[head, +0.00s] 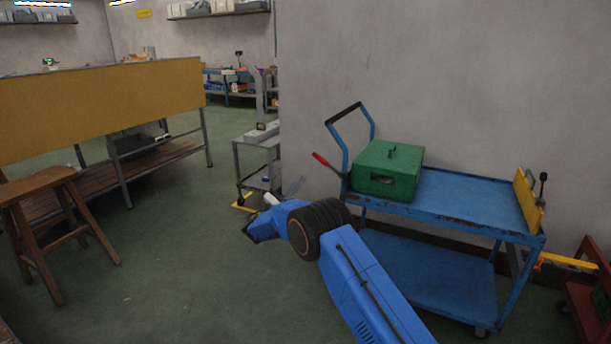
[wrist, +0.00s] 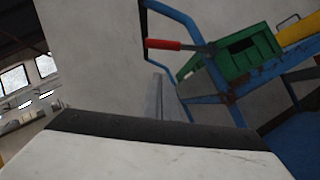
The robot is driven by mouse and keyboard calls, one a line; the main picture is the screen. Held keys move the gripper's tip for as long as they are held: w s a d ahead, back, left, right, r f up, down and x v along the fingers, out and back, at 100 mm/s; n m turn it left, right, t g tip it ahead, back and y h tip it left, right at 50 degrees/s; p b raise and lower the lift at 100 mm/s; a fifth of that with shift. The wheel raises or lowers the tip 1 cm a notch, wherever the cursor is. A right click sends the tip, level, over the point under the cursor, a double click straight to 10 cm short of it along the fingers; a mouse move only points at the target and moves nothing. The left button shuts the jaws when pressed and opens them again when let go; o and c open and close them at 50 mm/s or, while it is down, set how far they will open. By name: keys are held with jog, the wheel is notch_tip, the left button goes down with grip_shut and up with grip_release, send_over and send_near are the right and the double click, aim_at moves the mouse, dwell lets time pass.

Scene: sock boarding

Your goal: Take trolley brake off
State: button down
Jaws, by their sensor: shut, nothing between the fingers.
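The blue trolley (head: 460,199) stands along the wall, right of centre in the head view; part of it shows in the wrist view (wrist: 236,83). A lever with a red grip (head: 320,158) sticks out from its left end, sloping up to the left. The red grip also shows in the wrist view (wrist: 163,44), upper middle. My gripper (head: 294,187) is left of and below the red grip, apart from it. Its thin grey fingers also show in the wrist view (wrist: 159,94); they are shut and hold nothing. The trolley's left lower corner is partly hidden behind my arm.
A green box (head: 387,172) sits on the trolley top. A yellow board (head: 527,201) and a black-knobbed lever (head: 542,182) are at its right end. A small grey table (head: 255,142) stands behind my gripper. A wooden stool (head: 45,187) is left. The floor between is clear.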

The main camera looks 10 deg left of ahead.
jog(key=shift+v, duration=2.5)
